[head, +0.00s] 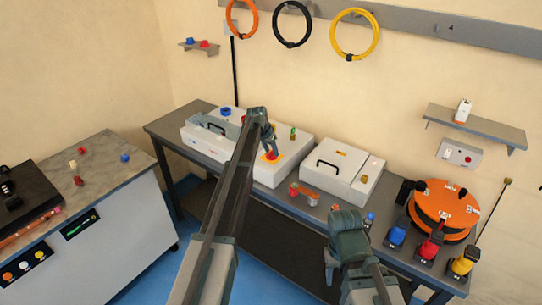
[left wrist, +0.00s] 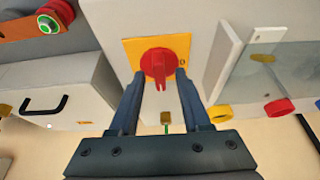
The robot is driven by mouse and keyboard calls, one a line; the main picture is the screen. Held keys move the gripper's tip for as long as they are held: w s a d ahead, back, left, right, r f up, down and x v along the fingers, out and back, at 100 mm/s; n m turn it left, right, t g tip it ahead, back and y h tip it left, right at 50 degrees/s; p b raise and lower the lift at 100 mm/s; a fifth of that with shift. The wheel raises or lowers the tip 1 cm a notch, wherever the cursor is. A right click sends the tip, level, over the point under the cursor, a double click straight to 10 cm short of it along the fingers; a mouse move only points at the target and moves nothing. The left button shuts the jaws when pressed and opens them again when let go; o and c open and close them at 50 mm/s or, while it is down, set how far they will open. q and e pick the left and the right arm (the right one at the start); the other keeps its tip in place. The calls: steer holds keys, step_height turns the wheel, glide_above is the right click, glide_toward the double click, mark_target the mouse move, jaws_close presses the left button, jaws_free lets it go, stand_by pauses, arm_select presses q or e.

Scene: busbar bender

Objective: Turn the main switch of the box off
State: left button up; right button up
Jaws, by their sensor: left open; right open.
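The main switch is a red rotary knob (left wrist: 158,67) on a yellow-orange plate (left wrist: 183,45), on the face of a light grey box (left wrist: 110,18). In the head view the yellow plate (head: 265,158) shows on the front of the box (head: 291,160) on the bench. My left gripper (left wrist: 162,78) is open, with one finger on each side of the knob; whether they touch it I cannot tell. In the head view my left gripper (head: 270,150) is right at the switch and partly covers it. My right gripper (head: 330,265) is open and empty, in front of the bench.
A grey box with a black handle (head: 345,170) stands to the right on the bench. An orange reel (head: 445,203) and blue, red and yellow tools stand at the bench's right end. A side counter (head: 105,165) is at the left.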

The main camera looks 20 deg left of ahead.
arm_select(q)
steer(key=shift+c, duration=0.3)
jaws_close()
steer(key=shift+n, duration=0.3)
steer(key=n, duration=0.1)
steer(key=n+y, duration=0.1)
steer(key=n, duration=0.1)
steer(key=shift+d+n+y, duration=0.2)
steer(key=shift+n+y, duration=0.1)
steer(key=n+y, duration=0.2)
steer(key=n, duration=0.3)
steer(key=shift+d, duration=0.1)
steer(key=n, duration=0.2)
steer(key=n+g+y, duration=0.1)
steer(key=n, duration=0.1)
steer(key=shift+w+d+n+y, duration=0.1)
steer(key=shift+w+n+y, duration=0.1)
steer(key=shift+n+y, duration=0.15)
steer(key=shift+n+g+y, duration=0.25)
steer(key=shift+n+g, duration=0.65)
steer(key=shift+n, duration=1.05)
